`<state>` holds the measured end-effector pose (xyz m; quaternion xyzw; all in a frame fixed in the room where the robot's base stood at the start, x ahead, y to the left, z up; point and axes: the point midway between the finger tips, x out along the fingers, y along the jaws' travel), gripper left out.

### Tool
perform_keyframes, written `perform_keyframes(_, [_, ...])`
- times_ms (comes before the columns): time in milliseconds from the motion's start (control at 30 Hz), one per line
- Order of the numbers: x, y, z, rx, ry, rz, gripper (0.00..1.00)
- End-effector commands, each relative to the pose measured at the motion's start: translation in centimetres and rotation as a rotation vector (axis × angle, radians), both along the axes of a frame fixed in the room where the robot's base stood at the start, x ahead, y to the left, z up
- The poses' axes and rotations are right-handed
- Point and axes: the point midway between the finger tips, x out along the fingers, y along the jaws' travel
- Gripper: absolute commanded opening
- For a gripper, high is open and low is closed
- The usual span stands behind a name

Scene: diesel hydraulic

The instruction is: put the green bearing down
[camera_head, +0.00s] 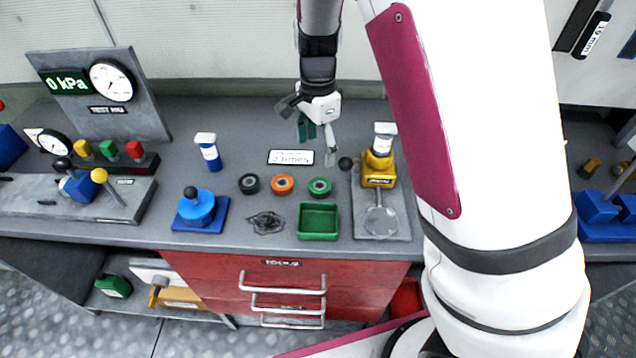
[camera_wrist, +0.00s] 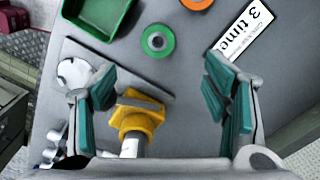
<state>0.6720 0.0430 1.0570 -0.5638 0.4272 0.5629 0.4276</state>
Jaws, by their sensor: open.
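The green bearing (camera_head: 320,187) lies flat on the grey bench top, right of the orange bearing (camera_head: 282,184) and behind the green tray (camera_head: 318,236). In the wrist view the green bearing (camera_wrist: 158,41) shows whole, as a ring with a dark centre and a pale inner band, beside the green tray (camera_wrist: 112,32). My gripper (camera_head: 317,141) is above the bench, behind the bearing in the head view. In the wrist view my gripper (camera_wrist: 164,92) has its teal-padded fingers wide apart.
A dark bearing (camera_head: 249,184) lies left of the orange one. A yellow device (camera_head: 378,170) stands right of the green bearing; it shows low between the fingers in the wrist view (camera_wrist: 137,112). A white label (camera_head: 291,157) lies behind the bearings. A blue pump (camera_head: 199,209) stands left.

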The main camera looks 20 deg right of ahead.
Motion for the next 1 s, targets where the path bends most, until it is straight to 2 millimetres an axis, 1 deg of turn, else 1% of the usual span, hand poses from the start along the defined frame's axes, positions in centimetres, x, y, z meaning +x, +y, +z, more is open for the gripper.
perform_keyframes(33, [-0.2,-0.1,-1.1,-0.002,0.006,0.000,0.69])
perform_keyframes(100, [-0.2,-0.1,-2.4,-0.002,0.007,0.000,0.69])
perform_keyframes(200, [-0.2,-0.1,-4.4,-0.002,0.006,-0.001,0.69])
perform_keyframes(300, [-0.1,-0.1,-5.9,-0.001,0.004,0.001,0.69])
perform_keyframes(400, [-0.1,-0.1,-6.8,-0.001,0.002,0.002,0.69])
perform_keyframes(567, [-0.2,-0.1,-7.7,0.000,0.003,0.002,0.69])
perform_keyframes(833, [-0.5,0.0,-11.3,-0.001,0.003,0.003,0.69])
perform_keyframes(900, [-0.5,0.0,-12.0,-0.001,0.002,0.004,0.69])
perform_keyframes(1000, [-0.4,0.0,-12.4,-0.001,0.000,0.003,0.69])
